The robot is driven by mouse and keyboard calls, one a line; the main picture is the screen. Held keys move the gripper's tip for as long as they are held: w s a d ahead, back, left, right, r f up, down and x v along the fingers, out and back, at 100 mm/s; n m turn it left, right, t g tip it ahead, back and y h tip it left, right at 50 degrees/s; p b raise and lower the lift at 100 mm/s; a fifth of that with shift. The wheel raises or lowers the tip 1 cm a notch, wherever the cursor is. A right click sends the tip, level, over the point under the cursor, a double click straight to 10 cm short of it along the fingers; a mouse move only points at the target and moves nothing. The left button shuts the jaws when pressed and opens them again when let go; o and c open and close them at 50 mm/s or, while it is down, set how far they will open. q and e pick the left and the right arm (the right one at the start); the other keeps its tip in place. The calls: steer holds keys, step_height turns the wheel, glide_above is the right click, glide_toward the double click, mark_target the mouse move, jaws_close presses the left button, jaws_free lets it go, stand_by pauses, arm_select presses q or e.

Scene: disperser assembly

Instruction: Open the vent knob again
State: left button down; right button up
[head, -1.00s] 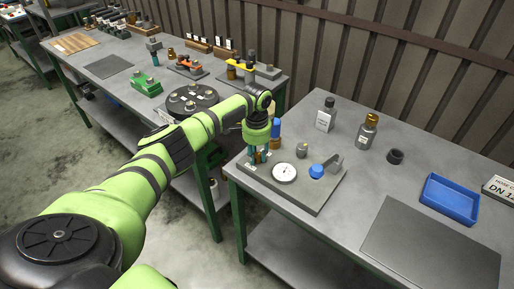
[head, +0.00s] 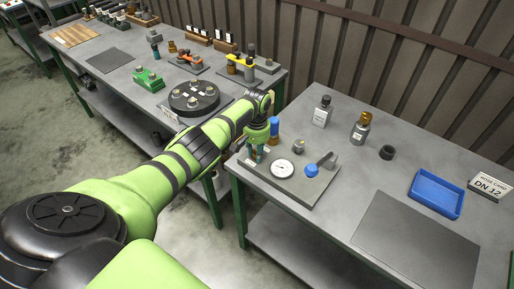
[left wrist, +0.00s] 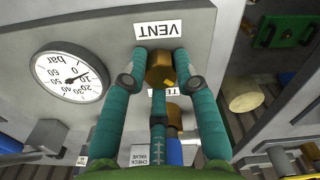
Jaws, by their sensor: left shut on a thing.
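The vent knob (left wrist: 160,68) is a small brass-coloured knob beside an upside-down VENT label (left wrist: 158,30) in the left wrist view. My left gripper (left wrist: 158,82) is shut on it, with teal fingers on both sides and a third finger in front. In the head view my left gripper (head: 256,152) points down at the left end of the grey valve panel (head: 298,198), and its fingers hide most of the knob. A white pressure gauge (head: 282,169) is on the panel, right of the gripper; it also shows in the left wrist view (left wrist: 70,78). My right gripper is not in view.
A blue cylinder (head: 274,127) stands close behind my gripper. A blue handle (head: 312,170) and a grey fitting (head: 298,147) are farther right on the panel. Bottles (head: 322,112), a black ring (head: 387,153) and a blue tray (head: 436,194) stand on the table.

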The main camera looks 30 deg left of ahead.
arm_select(q)
steer(key=n, duration=0.2)
steer(key=n+p, duration=0.1)
steer(key=shift+s+f+n, duration=0.15)
steer(key=shift+s+n, duration=0.1)
steer(key=shift+n, duration=0.15)
steer(key=shift+d+f+n+p, duration=0.1)
steer(key=shift+n+p, duration=0.2)
steer(key=shift+n, duration=1.1)
steer(key=shift+d, duration=0.1)
steer(key=c, duration=1)
jaws_free()
steer(key=shift+o, duration=0.2)
steer(key=shift+w+r, duration=0.15)
steer(key=shift+r, duration=0.05)
steer(key=shift+w+r, duration=0.1)
steer(key=shift+r, duration=0.3)
step_height(320, 180, up, 11)
steer(key=shift+s, duration=0.2)
